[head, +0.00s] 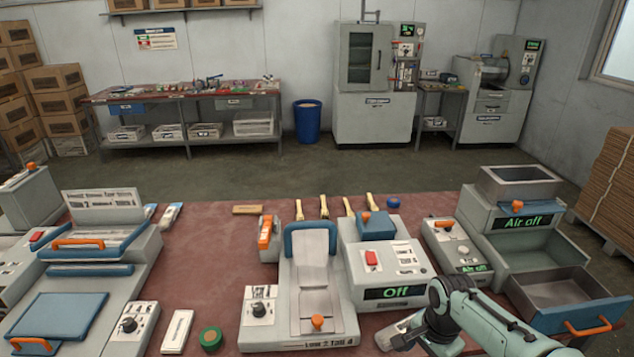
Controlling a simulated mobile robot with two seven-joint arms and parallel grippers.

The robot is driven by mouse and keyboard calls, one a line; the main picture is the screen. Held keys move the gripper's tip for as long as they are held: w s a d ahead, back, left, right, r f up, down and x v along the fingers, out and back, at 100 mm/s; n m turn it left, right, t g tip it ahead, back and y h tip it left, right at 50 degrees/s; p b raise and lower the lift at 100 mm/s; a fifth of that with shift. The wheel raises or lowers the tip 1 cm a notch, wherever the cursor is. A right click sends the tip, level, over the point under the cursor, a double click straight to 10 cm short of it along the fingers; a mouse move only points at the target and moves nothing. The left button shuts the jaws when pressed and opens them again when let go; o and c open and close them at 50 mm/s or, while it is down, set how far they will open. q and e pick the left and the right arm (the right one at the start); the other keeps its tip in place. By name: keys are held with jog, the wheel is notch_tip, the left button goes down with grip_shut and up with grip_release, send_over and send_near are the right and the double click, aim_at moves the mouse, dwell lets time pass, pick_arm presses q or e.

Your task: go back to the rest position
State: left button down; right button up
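My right arm reaches in from the lower right, and its gripper (396,334) is low over the front of the red table (205,265), just right of the press. The gripper is small and partly hidden by its own wrist, so I cannot tell whether it is open or shut or holds anything. My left arm and gripper are not in view. The press (312,270), with a blue-edged sloping chute and an orange knob, stands at the middle. The control box (405,262) beside it reads "Off".
On the left stands a grey unit with a blue lid (60,315). A green-and-brown roll (210,338) lies at the front. The table's left-middle is clear.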

jog(key=s+a+f+n+g+y, duration=0.1)
jog(key=s+a+f+n, duration=0.15)
jog(key=f, duration=1.45)
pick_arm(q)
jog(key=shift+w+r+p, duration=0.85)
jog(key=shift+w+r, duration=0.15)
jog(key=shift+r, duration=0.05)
pick_arm(e)
jog(key=s+a+f+n+y, duration=0.1)
jog(key=s+a+f, duration=0.3)
jog(key=s+f, duration=0.5)
jog(key=s+a+f+n+y, duration=0.1)
jog(key=s+a+f+n, duration=0.2)
jog(key=s+f, duration=0.5)
jog(key=s+n, duration=0.1)
jog(key=s, duration=0.5)
jog(key=shift+a+f, duration=0.35)
